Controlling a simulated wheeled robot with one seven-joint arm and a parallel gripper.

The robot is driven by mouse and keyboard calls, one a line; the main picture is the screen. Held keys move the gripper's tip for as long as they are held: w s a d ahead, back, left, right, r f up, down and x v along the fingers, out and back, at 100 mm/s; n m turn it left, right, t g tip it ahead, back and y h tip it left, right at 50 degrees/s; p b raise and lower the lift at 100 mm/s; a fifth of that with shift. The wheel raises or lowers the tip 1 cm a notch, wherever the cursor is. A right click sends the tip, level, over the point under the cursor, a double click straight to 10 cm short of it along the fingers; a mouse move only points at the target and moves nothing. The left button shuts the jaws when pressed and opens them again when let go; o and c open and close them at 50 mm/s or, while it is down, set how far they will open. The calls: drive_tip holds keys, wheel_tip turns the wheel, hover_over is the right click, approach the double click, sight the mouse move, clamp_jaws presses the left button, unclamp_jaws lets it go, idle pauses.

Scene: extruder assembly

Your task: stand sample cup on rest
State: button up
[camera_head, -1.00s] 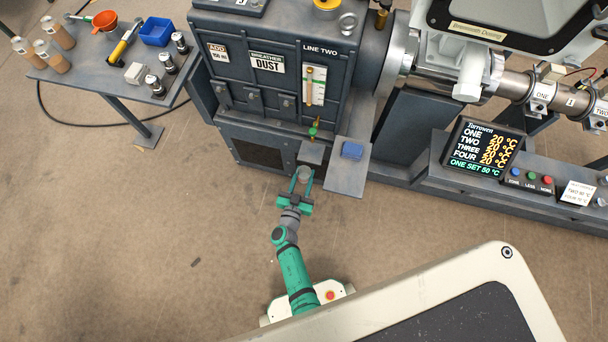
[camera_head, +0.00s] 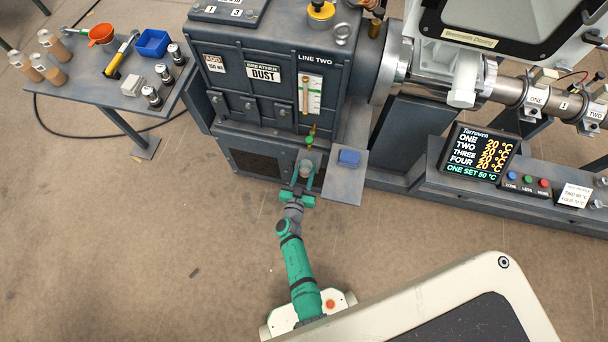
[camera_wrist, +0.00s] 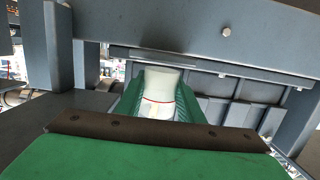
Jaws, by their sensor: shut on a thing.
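The sample cup (camera_wrist: 161,88) is a whitish, cloudy cup with a red line, seen between my green fingers in the wrist view. In the head view the cup (camera_head: 306,168) is small and greyish at the front of the machine. My gripper (camera_head: 305,175) is shut on the cup, below the small tap with a green part (camera_head: 309,140). The small grey block under the tap, which looks like the rest, is largely covered by the cup and fingers. I cannot tell whether the cup touches it.
The machine cabinet (camera_head: 262,150) is directly ahead. A side table (camera_head: 95,90) with bottles and tools is at the far left.

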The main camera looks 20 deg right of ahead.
sight(304, 175)
drive_tip(key=shift+r+x, duration=0.1)
drive_tip(key=shift+x, duration=1.35)
drive_tip(key=shift+r+x, duration=0.15)
drive_tip(key=shift+x, duration=1.3)
drive_tip(key=shift+f, duration=0.25)
drive_tip(key=o, duration=1.1)
drive_tip(key=v, duration=1)
drive_tip(key=shift+s+a+r, duration=0.1)
drive_tip(key=shift+s+a, duration=0.15)
drive_tip(key=shift+s, duration=0.1)
